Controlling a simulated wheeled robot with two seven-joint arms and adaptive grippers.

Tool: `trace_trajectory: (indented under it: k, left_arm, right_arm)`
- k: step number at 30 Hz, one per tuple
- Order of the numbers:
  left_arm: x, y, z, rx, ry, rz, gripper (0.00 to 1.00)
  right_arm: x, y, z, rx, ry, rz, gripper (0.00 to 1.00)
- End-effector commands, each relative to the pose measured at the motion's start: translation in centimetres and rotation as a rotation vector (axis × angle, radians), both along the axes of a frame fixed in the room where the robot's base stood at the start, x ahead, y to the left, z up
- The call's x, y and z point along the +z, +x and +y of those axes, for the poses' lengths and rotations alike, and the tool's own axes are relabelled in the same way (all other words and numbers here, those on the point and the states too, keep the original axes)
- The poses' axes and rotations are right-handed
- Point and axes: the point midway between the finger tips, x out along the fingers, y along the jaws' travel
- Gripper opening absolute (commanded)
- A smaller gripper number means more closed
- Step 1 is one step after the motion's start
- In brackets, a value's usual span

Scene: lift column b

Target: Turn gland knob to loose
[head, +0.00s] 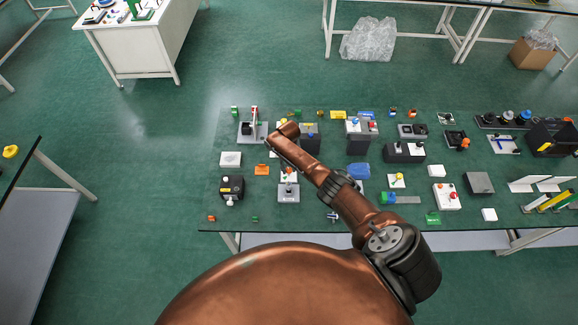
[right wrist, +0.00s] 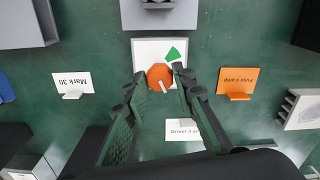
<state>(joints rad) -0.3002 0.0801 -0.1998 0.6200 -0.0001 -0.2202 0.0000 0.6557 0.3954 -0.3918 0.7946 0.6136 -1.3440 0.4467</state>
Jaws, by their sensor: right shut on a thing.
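The gland knob (right wrist: 159,76) is an orange, many-sided knob with a white pointer, seen in the right wrist view. It sits on a white panel (right wrist: 145,47) with a green wedge at its upper right. The pointer points down and slightly right in that view, away from the green wedge. My right gripper (right wrist: 158,73) is shut on the knob, with one dark finger on each side of it. In the head view my copper arm reaches over the table and hides much of the gripper. My left gripper is not in view.
An orange "Fuse 4 amp" card (right wrist: 237,82) stands right of the panel in the wrist view. A white "Mark 30" card (right wrist: 72,84) stands left and a "Driver 3" card (right wrist: 183,128) below. Many small devices crowd the green table (head: 325,222).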

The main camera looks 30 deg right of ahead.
Motion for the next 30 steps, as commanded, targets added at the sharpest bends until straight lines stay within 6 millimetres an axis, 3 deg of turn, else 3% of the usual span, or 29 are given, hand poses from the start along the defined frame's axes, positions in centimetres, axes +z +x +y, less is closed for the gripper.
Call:
trace_trajectory:
  k: [15,30]
  left_arm:
    - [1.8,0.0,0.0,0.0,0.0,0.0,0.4]
    - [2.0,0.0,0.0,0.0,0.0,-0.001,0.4]
  right_arm:
    - [0.2,0.2,0.0,-0.351,0.0,-0.003,0.0]
    - [0.2,0.3,-0.2,-0.425,-0.002,-0.007,0.0]
